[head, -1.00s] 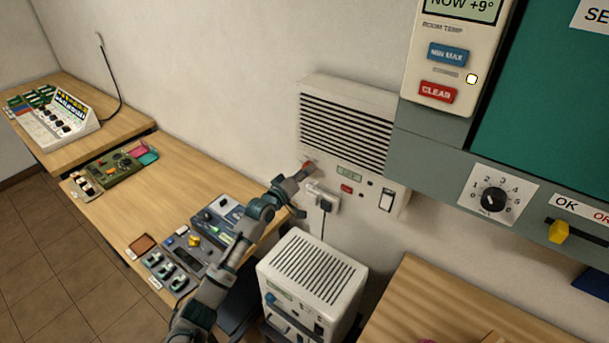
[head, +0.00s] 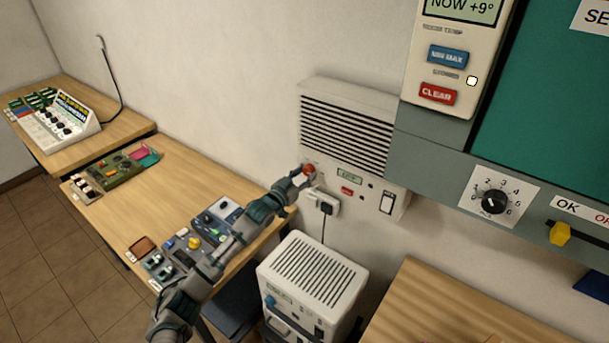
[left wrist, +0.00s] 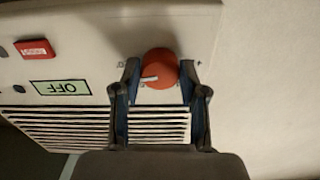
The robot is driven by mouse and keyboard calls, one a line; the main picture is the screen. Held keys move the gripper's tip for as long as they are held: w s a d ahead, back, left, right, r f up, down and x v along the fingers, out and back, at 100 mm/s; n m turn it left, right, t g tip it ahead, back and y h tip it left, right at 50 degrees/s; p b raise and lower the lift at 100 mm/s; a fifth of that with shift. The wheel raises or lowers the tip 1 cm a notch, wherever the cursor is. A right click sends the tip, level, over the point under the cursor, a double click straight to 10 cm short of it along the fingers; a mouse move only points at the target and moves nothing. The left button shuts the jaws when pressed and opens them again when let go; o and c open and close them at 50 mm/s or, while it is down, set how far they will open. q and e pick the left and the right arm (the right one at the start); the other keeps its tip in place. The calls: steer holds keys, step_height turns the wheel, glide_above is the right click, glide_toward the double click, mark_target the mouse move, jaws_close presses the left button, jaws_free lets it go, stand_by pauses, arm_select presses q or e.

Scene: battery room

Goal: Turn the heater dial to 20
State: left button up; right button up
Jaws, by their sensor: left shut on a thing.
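The heater (head: 348,125) is a white wall unit with a slatted grille. Its round red dial (head: 308,169) sits at the lower left of its front. In the left wrist view the dial (left wrist: 159,69) shows a white pointer mark toward the picture's left; its scale is too blurred to read. My left gripper (head: 306,172) is at the dial, with a finger on each side, shut on it. The fingers partly hide the scale. A small display on the heater reads OFF (left wrist: 60,87). My right gripper is not in view.
A plug in a wall socket (head: 322,203) sits just below the dial, with a cord running down. A white floor unit (head: 312,272) stands under it. A wooden bench (head: 165,185) with several devices is at left. A grey-framed board (head: 430,160) is at right.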

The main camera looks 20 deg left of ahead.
arm_select(q)
steer(key=shift+f+m, duration=0.5)
steer(key=shift+m, duration=0.4)
steer(key=o, duration=1.1)
steer(key=shift+o, duration=0.2)
steer(key=shift+w+a+r, duration=0.1)
steer(key=shift+r, duration=0.05)
steer(key=shift+r, duration=0.1)
steer(key=v, duration=1.2)
